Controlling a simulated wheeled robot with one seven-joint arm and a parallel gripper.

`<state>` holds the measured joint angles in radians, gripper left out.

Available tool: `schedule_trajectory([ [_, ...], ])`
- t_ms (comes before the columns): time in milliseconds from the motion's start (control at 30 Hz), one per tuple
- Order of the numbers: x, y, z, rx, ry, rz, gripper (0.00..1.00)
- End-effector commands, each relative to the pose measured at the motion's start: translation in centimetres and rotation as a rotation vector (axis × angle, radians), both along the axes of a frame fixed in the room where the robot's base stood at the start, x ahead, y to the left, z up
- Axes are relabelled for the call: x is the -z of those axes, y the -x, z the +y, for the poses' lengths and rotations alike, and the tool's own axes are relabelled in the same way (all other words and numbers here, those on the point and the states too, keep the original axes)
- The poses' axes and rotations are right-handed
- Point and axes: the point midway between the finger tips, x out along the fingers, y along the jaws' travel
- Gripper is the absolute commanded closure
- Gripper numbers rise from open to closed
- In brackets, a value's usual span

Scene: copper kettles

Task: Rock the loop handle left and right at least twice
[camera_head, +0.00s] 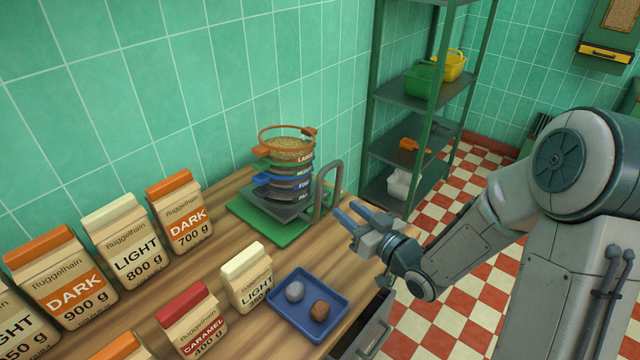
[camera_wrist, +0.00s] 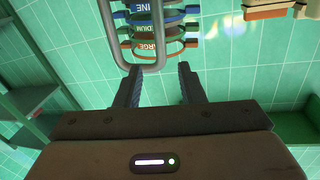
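The grey loop handle (camera_head: 329,188) stands upright at the right side of a sieve stack (camera_head: 288,170). The stack has orange, green and blue rings, with pale grains in the open top sieve, and sits on a green base (camera_head: 285,233). My gripper (camera_head: 349,208) is open and empty just right of the loop. In the wrist view, the stack appears upside down, and the rounded end of the loop handle (camera_wrist: 150,68) reaches down near the tips of my gripper (camera_wrist: 158,68), closer to the left finger. I cannot tell whether they touch.
Several coffee-like paper bags (camera_head: 183,212) stand on the wooden counter (camera_head: 235,320) to the left. A blue tray (camera_head: 308,333) with two lumps lies in front. A green-framed shelf (camera_head: 405,180) with bins stands behind my gripper. Checkered floor is clear at right.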

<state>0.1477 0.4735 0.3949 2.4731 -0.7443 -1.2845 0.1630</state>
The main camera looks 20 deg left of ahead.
Motion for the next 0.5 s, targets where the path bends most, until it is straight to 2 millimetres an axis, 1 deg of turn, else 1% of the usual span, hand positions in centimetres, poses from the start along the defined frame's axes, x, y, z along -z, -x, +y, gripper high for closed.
schedule_trajectory([
  [33, -0.1, -0.6, 1.0, -0.005, -0.001, 0.000, 0.64],
  [100, -0.2, -1.5, 2.3, -0.006, -0.002, 0.000, 0.64],
  [300, -0.2, -4.1, 5.6, -0.004, -0.002, 0.001, 0.64],
  [400, -0.1, -5.1, 7.0, -0.004, -0.002, 0.001, 0.64],
  [500, -0.1, -5.9, 8.0, -0.004, -0.002, 0.000, 0.64],
])
